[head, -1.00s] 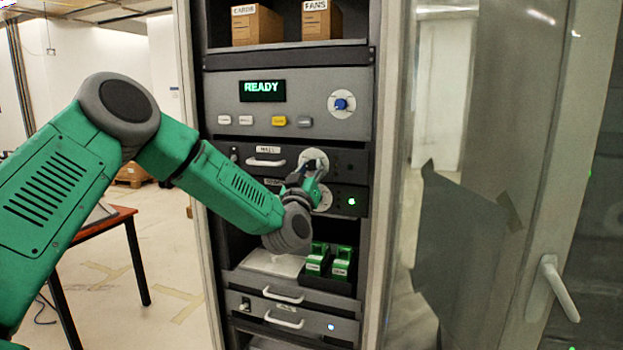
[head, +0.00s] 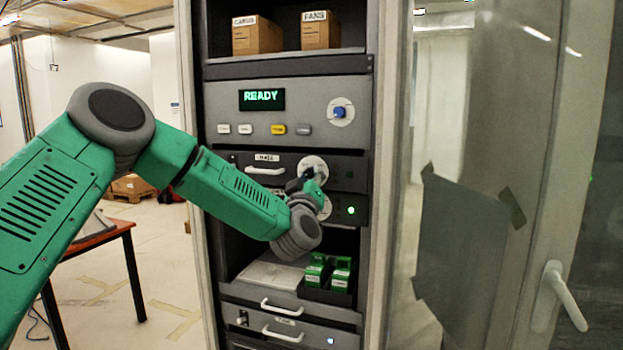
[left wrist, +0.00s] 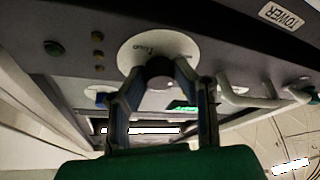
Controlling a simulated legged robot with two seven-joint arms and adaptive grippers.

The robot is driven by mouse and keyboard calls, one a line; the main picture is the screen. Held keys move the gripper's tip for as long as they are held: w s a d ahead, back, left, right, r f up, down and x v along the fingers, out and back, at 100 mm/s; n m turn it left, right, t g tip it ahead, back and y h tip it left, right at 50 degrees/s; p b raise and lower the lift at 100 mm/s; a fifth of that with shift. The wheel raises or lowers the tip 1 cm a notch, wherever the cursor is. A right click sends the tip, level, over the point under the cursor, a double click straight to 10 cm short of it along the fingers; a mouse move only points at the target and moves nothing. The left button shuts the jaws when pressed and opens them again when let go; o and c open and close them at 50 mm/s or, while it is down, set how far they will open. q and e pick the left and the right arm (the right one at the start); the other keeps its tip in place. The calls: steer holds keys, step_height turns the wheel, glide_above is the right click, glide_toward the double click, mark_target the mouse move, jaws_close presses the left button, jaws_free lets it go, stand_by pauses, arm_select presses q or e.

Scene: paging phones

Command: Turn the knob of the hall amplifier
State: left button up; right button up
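The hall amplifier (head: 345,174) is a dark rack unit labelled HALL, with a handle and a white round dial plate (head: 313,163) at its right. My left gripper (head: 305,182) is at that dial, coming from below and left. In the left wrist view, the dark round knob (left wrist: 160,71) stands on the white plate between the two fingertips of my left gripper (left wrist: 160,76). The fingers lean inward and appear to press on both sides of the knob. The knob's pointer is hidden. My right gripper is not in view.
Below is another unit (head: 351,210) with a green light and a dial partly hidden by my gripper. Above is a panel with a READY display (head: 262,99) and a blue knob (head: 340,112). Green modules (head: 341,274) stand below. A glass door (head: 460,240) is at the right.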

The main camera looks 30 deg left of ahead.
arm_select(q)
steer(key=o, duration=0.4)
steer(key=shift+a, duration=0.15)
steer(key=v, duration=1.2)
steer(key=shift+f, duration=0.15)
steer(key=shift+w+f, duration=0.1)
